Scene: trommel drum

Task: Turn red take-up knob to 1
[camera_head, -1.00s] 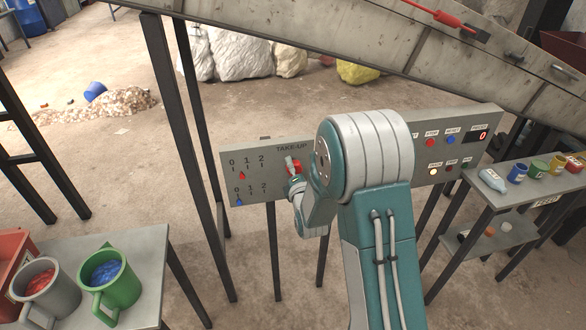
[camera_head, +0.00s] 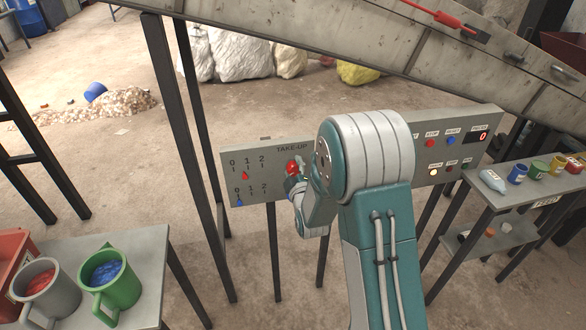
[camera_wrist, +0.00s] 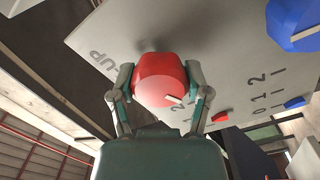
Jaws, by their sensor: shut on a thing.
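The red take-up knob (camera_head: 292,167) sits on the grey TAKE-UP panel (camera_head: 226,162). In the wrist view the knob (camera_wrist: 160,72) is between my two fingers, with a pale line on its face. My gripper (camera_wrist: 160,88) is shut on it, one finger on each side. The red pointer (camera_head: 244,175) stands near the 1 of the upper 0-1-2 scale, a little to its left. It also shows in the wrist view (camera_wrist: 220,116). The blue pointer (camera_head: 239,202) stands at 0 on the lower scale. My arm hides the panel's middle.
A blue knob (camera_wrist: 293,24) is close to the red one. Buttons and a red display (camera_head: 482,135) are on the panel's right. A table with a green mug (camera_head: 122,290) stands at left, and a shelf (camera_head: 495,196) at right.

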